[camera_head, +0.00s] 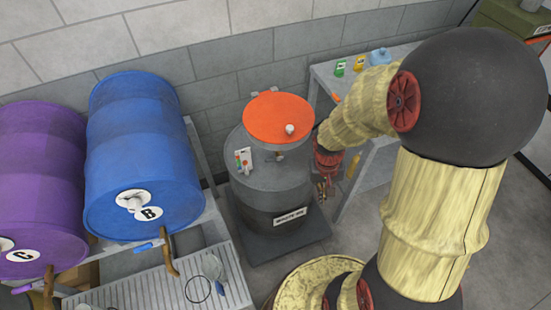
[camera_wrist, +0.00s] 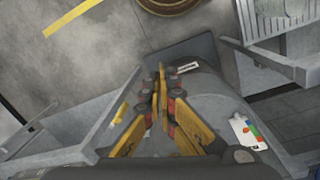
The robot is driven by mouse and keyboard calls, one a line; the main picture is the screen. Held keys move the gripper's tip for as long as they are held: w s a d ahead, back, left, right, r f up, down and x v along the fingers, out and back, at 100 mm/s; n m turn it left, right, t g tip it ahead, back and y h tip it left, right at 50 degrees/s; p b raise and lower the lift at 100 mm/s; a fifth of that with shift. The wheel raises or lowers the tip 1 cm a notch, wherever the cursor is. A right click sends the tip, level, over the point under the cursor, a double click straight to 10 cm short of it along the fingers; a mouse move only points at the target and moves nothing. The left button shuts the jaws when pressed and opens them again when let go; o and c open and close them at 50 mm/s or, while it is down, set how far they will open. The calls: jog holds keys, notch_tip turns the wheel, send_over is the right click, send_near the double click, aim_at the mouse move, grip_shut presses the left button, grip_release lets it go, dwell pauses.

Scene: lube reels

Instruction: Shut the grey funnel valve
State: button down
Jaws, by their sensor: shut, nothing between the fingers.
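An orange funnel (camera_head: 278,118) stands on top of a dark grey waste drum (camera_head: 268,200), with a small white knob on it. A small grey part (camera_head: 281,156), perhaps the funnel valve, shows below the funnel's front rim. I cannot tell its setting. My gripper (camera_head: 324,190) points down beside the drum's right side, apart from the funnel. In the wrist view my gripper (camera_wrist: 160,72) has its yellow fingers together and empty, with the drum's grey side (camera_wrist: 203,92) just beyond them. I cannot make out the orange funnel in the wrist view.
A white card with coloured marks (camera_head: 243,160) lies on the drum lid. A blue drum (camera_head: 140,150) and a purple drum (camera_head: 40,180) lie on a rack at left. A grey table (camera_head: 325,75) with small bottles stands behind my arm. Floor shows right of the drum.

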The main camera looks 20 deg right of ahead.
jog(key=w+d+f+m+p, duration=0.2)
jog(key=d+f+m, duration=0.1)
jog(key=f, duration=0.9)
jog(key=m+t+y, duration=0.3)
jog(key=m+t, duration=0.9)
send_near(272, 159)
jog(key=shift+m, duration=0.3)
jog(key=x, duration=0.6)
jog(key=shift+w+f, duration=0.2)
jog(key=shift+w, duration=0.1)
jog(key=shift+b, duration=0.3)
jog(key=shift+a+f+h+b, duration=0.3)
jog(key=shift+f+h+b, duration=0.1)
jog(key=shift+b, duration=0.15)
jog(key=shift+a+f+b, duration=0.15)
jog(key=shift+f+b, duration=0.25)
jog(key=shift+b, duration=0.2)
jog(key=shift+r, duration=0.2)
